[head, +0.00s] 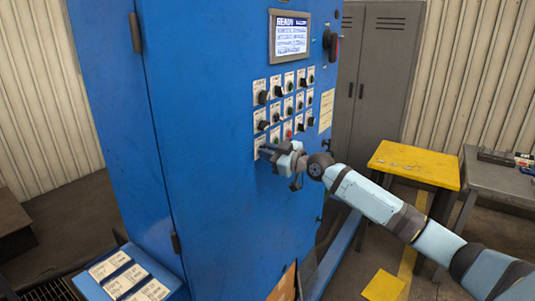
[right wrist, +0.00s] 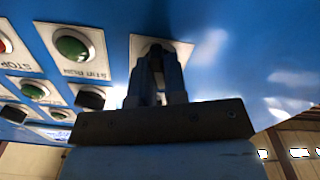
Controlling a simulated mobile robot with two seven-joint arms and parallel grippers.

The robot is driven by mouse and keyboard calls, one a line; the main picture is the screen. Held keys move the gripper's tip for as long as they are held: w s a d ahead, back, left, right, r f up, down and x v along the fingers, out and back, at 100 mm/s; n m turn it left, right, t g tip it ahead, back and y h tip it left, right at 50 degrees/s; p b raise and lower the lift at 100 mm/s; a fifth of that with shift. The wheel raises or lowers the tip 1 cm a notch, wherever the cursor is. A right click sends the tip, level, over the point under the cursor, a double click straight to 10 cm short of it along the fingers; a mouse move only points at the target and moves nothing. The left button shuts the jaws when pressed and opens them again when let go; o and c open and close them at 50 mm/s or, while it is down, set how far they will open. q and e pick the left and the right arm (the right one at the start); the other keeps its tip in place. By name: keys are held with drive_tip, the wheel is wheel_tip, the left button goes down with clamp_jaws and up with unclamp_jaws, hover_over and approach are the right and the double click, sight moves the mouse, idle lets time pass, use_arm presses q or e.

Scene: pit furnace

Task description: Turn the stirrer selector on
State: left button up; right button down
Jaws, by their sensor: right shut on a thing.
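The blue cabinet's control panel has rows of knobs and buttons on white plates. My right gripper (head: 267,150) is at the lowest plate of the left column. In the right wrist view my gripper (right wrist: 157,62) is shut on a dark selector knob (right wrist: 153,46), which its fingers mostly hide. The knob sits on a white plate (right wrist: 182,51). The plate's label is too hidden to read, so I cannot confirm that this is the stirrer selector or which way it points. My left gripper is not in view.
Beside the held knob are a green button (right wrist: 72,46) and a red STOP button (right wrist: 4,45). A lit screen (head: 291,37) is above the panel, with a dark red-marked switch (head: 331,43) to its right. A yellow-topped table (head: 415,162) stands right of the cabinet.

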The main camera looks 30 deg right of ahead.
drive_tip(key=shift+d+m+p, duration=0.2)
drive_tip(key=shift+m+p, duration=0.25)
drive_tip(key=shift+m, duration=4.65)
drive_tip(key=c, duration=1.2)
unclamp_jaws()
drive_tip(key=shift+o, duration=0.2)
